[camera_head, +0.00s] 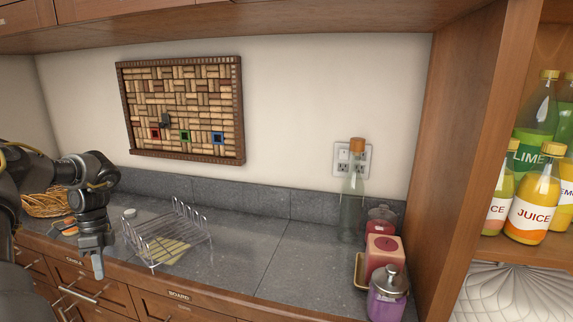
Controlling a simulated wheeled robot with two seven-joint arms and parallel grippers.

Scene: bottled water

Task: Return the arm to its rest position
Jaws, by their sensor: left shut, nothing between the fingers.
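My left arm comes in from the left edge. Its gripper (98,266) points down in front of the counter's front edge, left of the wire dish rack. The fingers are together and hold nothing. My right gripper does not show. A clear glass bottle with a cork-coloured top (352,200) stands upright at the back right of the counter, by the wall outlet.
A wire rack (166,235) stands on the grey counter (240,255). A wicker basket (45,203) is behind my left arm. Jars and a pink box (384,252) crowd the right end. Juice bottles (534,205) fill the right shelf. The counter's middle is clear.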

